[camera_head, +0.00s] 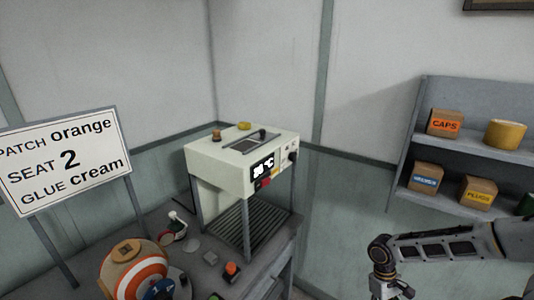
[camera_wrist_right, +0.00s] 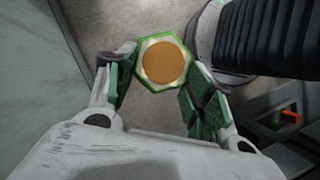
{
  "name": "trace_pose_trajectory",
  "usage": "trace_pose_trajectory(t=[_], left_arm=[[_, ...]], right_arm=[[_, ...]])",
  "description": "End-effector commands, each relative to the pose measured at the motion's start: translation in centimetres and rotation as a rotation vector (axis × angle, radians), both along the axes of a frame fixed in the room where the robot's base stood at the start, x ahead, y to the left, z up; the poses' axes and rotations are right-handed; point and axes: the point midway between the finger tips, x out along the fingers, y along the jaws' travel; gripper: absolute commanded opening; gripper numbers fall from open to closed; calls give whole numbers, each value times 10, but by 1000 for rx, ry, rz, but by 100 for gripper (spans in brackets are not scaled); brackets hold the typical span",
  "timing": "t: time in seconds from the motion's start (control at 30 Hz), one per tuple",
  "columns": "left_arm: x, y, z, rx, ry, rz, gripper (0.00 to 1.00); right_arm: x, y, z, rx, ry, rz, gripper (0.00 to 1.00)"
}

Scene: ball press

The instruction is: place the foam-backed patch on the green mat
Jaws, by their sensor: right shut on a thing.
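My right gripper (camera_wrist_right: 161,85) is shut on a hexagonal piece (camera_wrist_right: 165,62) with a green rim, a pale layer inside it and an orange-tan round middle. From this view I cannot tell for sure that it is the foam-backed patch. In the head view my right gripper (camera_head: 390,288) is at the bottom right, to the right of the table and apart from it; the piece is not clear there. My left gripper is not in view.
A white press (camera_head: 230,165) stands on the grey table above a slatted rack (camera_head: 250,228). An orange, white and blue ball (camera_head: 133,272) and an orange knob (camera_head: 232,268) are at the front. A sign (camera_head: 65,160) reads orange, 2, cream. A shelf (camera_head: 470,210) holds boxes at right.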

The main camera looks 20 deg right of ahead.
Motion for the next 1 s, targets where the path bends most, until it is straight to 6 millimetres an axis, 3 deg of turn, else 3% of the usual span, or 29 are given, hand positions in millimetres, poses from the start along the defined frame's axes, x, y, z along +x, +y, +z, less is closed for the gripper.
trace_pose_trajectory(t=[0.1,1.0], left_arm=[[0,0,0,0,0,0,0],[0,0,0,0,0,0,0]], right_arm=[[12,19,-4,7,-2,-40,36],[95,121,-12,5,-4,-45,36]])
